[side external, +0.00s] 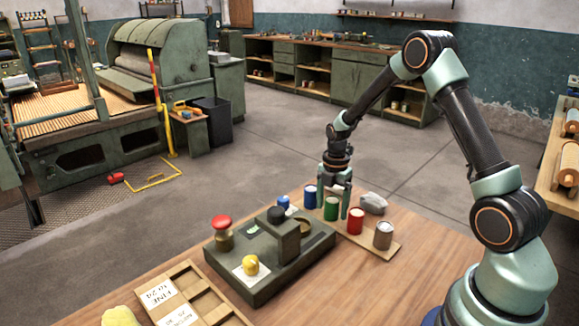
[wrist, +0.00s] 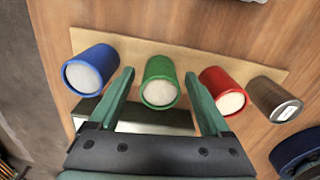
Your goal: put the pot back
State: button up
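A green pot (side external: 331,211) with a pale top stands on a thin wooden board (side external: 368,240), between a blue pot (side external: 310,198) and a red pot (side external: 355,222). A grey-brown pot (side external: 383,236) stands at the board's right end. My gripper (side external: 333,207) points down over the board with its fingers on either side of the green pot. In the wrist view, my gripper (wrist: 158,74) is open, and gaps show between the fingers and the green pot (wrist: 160,84). The blue pot (wrist: 92,72) is left of the fingers, the red pot (wrist: 224,92) right.
A dark green press fixture (side external: 255,285) with a red knob (side external: 221,222) and a yellow knob (side external: 250,265) stands left of the pots. A wooden sorting tray (side external: 215,305) lies in front. A grey crumpled lump (side external: 373,203) lies behind the board.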

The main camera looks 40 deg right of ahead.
aim_at(332, 199)
jog(key=shift+r, duration=0.15)
notch_tip(332, 199, up, 11)
jog(key=s+a+r+m+t, duration=0.2)
jog(key=s+a+r+m, duration=0.2)
jog(key=a+r+m, duration=0.4)
jog(key=s+a+r+m+t, duration=0.3)
jog(key=s+a+m, duration=0.4)
jog(key=s+m, duration=0.2)
jog(key=shift+s+r+m+t, duration=0.15)
jog(key=shift+r+m+t, duration=0.15)
jog(key=shift+m, duration=0.8)
